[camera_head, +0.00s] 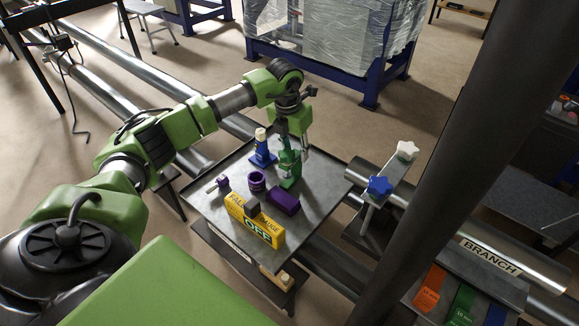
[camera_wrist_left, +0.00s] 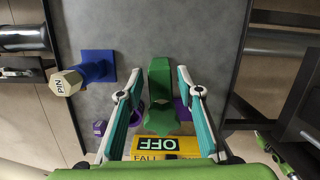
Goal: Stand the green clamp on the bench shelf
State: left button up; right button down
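The green clamp (camera_head: 288,180) stands upright on the grey metal bench top (camera_head: 325,170), near its back middle. In the left wrist view the clamp (camera_wrist_left: 160,82) shows between the two fingers, with its star-shaped part nearer the palm. My left gripper (camera_head: 291,143) is low over the clamp from above. Its fingers (camera_wrist_left: 160,72) are spread on either side, with narrow gaps to the clamp.
A blue-based pin (camera_head: 262,158), a purple ring (camera_head: 257,181), a purple block (camera_head: 285,202) and a yellow box marked OFF (camera_head: 255,222) stand close around the clamp.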

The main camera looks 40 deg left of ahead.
pick_arm(q)
grip_shut()
jog(key=shift+r, duration=0.1)
jog(key=shift+r+p, duration=2.2)
jog(key=shift+r, duration=1.3)
